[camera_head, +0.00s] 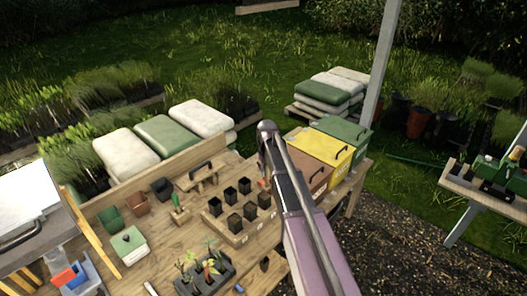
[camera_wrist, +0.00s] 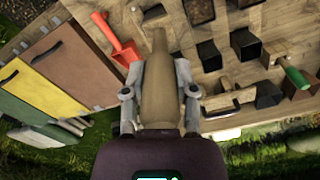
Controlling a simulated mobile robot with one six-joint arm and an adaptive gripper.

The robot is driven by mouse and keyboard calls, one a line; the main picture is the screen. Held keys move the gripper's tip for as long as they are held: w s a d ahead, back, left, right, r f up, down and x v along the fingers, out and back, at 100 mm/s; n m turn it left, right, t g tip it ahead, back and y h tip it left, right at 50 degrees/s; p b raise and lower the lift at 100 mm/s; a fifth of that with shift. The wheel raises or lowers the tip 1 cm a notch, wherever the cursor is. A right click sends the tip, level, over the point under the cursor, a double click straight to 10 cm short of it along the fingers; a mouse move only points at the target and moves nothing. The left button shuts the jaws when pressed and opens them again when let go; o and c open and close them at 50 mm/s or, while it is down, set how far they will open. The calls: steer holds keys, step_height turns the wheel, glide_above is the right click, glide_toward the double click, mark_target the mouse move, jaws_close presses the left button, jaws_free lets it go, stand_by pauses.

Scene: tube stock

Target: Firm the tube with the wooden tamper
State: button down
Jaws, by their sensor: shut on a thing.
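My gripper (camera_wrist: 159,82) is shut on the wooden tamper (camera_wrist: 158,58), a pale brown tapered piece, in the wrist view. The tamper points away from the wrist, toward the top of the picture. It appears held above the bench, clear of the tubes. Several square black tubes (camera_head: 250,211) stand in a wooden rack (camera_head: 229,237) in the head view. In the wrist view, tubes (camera_wrist: 245,42) lie right of the tamper; the upper ones show brown soil (camera_wrist: 200,11).
Brown, yellow (camera_head: 318,146) and green lidded bins stand at the bench's right end. A wooden stand (camera_head: 198,180), a green-handled tool (camera_head: 178,203), pots and a seedling tray (camera_head: 205,279) occupy the bench (camera_head: 168,240).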

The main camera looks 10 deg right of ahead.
steer(key=shift+n, duration=0.3)
steer(key=w, duration=0.1)
steer(key=w+r+p, duration=0.1)
steer(key=w+r, duration=0.1)
steer(key=w, duration=0.1)
steer(key=shift+r+p, duration=0.25)
steer(key=shift+p, duration=0.05)
steer(key=shift+f+b, duration=0.25)
steer(key=shift+b, duration=0.05)
step_height(320, 180, down, 8)
steer(key=b, duration=0.7)
steer(key=shift+b, duration=0.4)
steer(key=shift+f+b, duration=2.05)
steer(key=shift+b, duration=0.05)
stand_by(3.1)
